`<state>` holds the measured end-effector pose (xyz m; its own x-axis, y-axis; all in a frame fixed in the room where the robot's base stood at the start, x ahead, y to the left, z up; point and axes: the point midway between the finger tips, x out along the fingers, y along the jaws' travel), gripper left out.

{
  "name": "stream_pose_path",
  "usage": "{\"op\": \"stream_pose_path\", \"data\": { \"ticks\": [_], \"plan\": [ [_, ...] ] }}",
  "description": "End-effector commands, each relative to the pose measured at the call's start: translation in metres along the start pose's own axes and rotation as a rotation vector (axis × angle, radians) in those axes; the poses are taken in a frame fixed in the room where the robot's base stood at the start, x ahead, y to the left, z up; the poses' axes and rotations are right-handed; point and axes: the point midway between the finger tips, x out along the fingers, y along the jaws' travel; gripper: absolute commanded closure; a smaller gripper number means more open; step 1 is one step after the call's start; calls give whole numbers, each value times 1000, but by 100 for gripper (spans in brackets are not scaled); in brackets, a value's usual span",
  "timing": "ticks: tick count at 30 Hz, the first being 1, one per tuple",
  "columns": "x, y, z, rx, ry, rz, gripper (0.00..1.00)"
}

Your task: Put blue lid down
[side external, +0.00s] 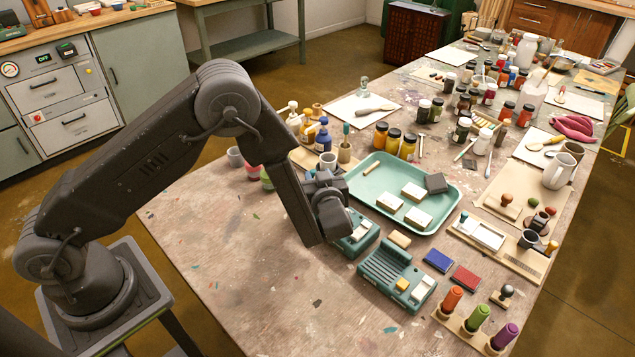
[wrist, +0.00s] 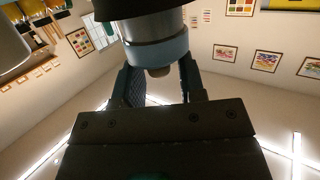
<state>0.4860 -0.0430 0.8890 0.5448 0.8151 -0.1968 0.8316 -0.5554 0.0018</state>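In the wrist view, which looks up at walls and ceiling lights, a round grey piece with a light-blue band, which I take for the blue lid (wrist: 155,50), has a tan nub at its end. It sits between the two dark fingers of my gripper (wrist: 160,85), one on each side. The fingertips are partly hidden by it, so the contact points do not show. In the side view my gripper (side external: 328,178) is above the table, left of the green tray (side external: 372,207). The lid cannot be made out there.
Several jars (side external: 394,141) and a blue bottle (side external: 323,140) stand behind my gripper. Teal stands (side external: 385,272), a blue pad (side external: 438,260) and a red pad (side external: 466,278) lie in front. White blocks and a dark block lie in the tray. The table's near-left part (side external: 240,270) is largely clear.

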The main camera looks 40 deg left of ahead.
Motion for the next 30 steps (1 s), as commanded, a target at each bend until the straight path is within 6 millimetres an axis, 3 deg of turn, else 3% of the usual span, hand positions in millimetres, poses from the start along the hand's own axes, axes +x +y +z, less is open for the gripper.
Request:
{"op": "stream_pose_path", "data": {
  "ticks": [13, 15, 16, 23, 30],
  "plan": [
    [0, 0, 1, 4, -6, 2, 90],
    [-1, 0, -1, 3, -6, 2, 100],
    [-2, 0, -3, 3, -6, 1, 100],
    [-8, 0, -37, -2, -3, 1, 100],
    [12, -45, -74, 0, -3, -4, 100]
  ]
}}
